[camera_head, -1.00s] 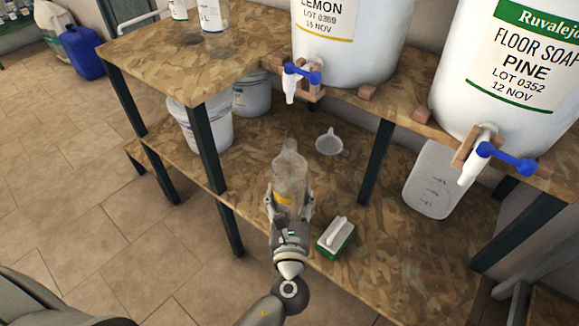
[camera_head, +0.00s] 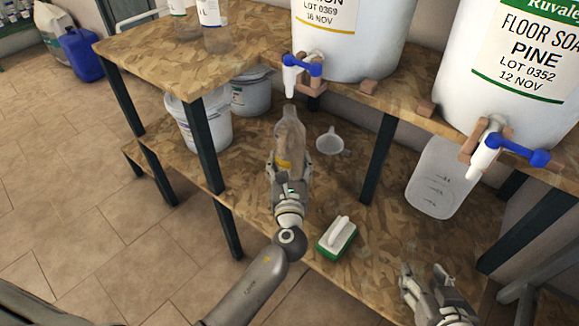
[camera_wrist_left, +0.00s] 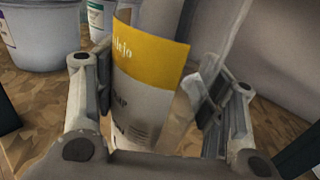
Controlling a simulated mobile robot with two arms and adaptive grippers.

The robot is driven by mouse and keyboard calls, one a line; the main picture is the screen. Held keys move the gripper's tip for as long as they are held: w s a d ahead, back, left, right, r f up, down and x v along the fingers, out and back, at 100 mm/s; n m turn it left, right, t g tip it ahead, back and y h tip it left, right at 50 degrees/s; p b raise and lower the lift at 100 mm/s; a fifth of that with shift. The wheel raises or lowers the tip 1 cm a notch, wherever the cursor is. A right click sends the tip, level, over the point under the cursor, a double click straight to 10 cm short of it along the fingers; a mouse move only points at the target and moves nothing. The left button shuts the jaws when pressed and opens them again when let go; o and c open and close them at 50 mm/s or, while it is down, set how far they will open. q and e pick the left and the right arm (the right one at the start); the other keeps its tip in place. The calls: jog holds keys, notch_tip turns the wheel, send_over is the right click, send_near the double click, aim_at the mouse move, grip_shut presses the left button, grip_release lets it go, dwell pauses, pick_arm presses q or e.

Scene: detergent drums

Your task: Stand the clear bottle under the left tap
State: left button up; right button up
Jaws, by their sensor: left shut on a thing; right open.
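The clear bottle (camera_head: 290,135) stands roughly upright over the lower shelf, beneath the left tap (camera_head: 291,75) of the lemon drum. My left gripper (camera_head: 289,170) is shut on the bottle's lower part. In the left wrist view the bottle's yellow and white label (camera_wrist_left: 150,85) shows between the fingers (camera_wrist_left: 160,110). The bottle's neck lies just below the tap's spout in the picture. I cannot tell whether its base touches the shelf. My right gripper (camera_head: 425,285) is open and empty over the front right of the lower shelf.
A white funnel (camera_head: 330,142) lies right of the bottle. A green and white brush (camera_head: 337,238) is at the shelf's front. A translucent jug (camera_head: 440,180) stands under the right tap (camera_head: 488,150). White buckets (camera_head: 200,122) are at the left. A dark shelf leg (camera_head: 378,160) stands between the taps.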

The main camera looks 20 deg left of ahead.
pick_arm(q)
jog(key=shift+f, duration=0.15)
pick_arm(e)
jog(key=shift+w+a+r+t, duration=0.25)
jog(key=shift+w+r+t, duration=0.25)
jog(key=shift+w+r, duration=0.15)
pick_arm(q)
jog(key=shift+f, duration=0.1)
jog(key=o, duration=1.1)
pick_arm(e)
jog(key=shift+w+r, duration=0.1)
jog(key=shift+r, duration=0.1)
